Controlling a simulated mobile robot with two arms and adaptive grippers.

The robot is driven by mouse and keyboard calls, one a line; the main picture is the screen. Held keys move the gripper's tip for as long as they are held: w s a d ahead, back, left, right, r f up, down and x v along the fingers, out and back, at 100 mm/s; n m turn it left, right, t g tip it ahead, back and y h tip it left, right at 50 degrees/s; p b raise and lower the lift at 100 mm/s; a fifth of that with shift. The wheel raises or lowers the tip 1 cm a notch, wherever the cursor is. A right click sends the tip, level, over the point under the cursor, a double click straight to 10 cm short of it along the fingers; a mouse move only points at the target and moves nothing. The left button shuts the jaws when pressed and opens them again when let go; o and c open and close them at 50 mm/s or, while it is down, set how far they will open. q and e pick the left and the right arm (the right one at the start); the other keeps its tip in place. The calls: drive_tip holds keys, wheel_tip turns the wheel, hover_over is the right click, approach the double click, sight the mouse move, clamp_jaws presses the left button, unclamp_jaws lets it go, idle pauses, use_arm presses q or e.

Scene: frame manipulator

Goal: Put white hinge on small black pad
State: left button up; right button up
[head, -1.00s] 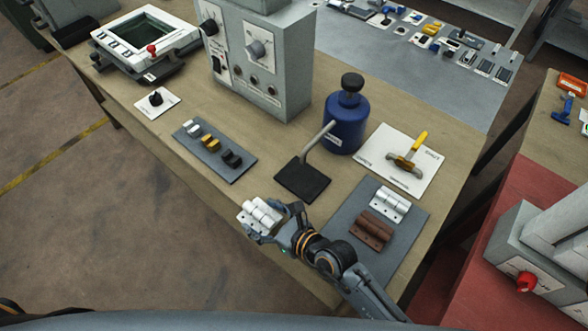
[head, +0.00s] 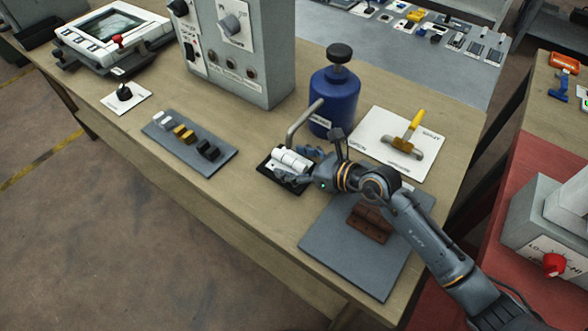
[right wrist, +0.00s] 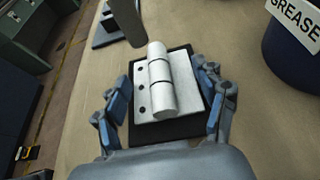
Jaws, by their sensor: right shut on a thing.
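The white hinge (head: 289,163) is in my right gripper (head: 300,168), whose fingers are shut on it. In the right wrist view the hinge (right wrist: 160,85) lies between the two fingers of the gripper (right wrist: 160,120), with its barrel and screw holes showing. It is over the small black pad (head: 270,172), and the pad's edge (right wrist: 168,132) shows around it in the right wrist view. I cannot tell whether the hinge rests on the pad or is just above it. My left gripper is not in view.
A blue grease can (head: 335,98) with a bent spout stands just behind the pad. A grey mat (head: 345,255) with a brown hinge (head: 370,222) lies under my right arm.

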drive_tip(key=shift+s, duration=0.1)
drive_tip(key=shift+f, duration=0.2)
drive_tip(key=o, duration=1.2)
drive_tip(key=shift+r, duration=0.25)
drive_tip(key=v, duration=0.7)
drive_tip(key=b+v, duration=0.1)
drive_tip(key=v, duration=0.2)
drive_tip(key=shift+s+d+f, duration=0.2)
drive_tip(key=shift+d, duration=0.05)
drive_tip(key=shift+s+d+r, duration=0.4)
drive_tip(key=shift+d, duration=0.1)
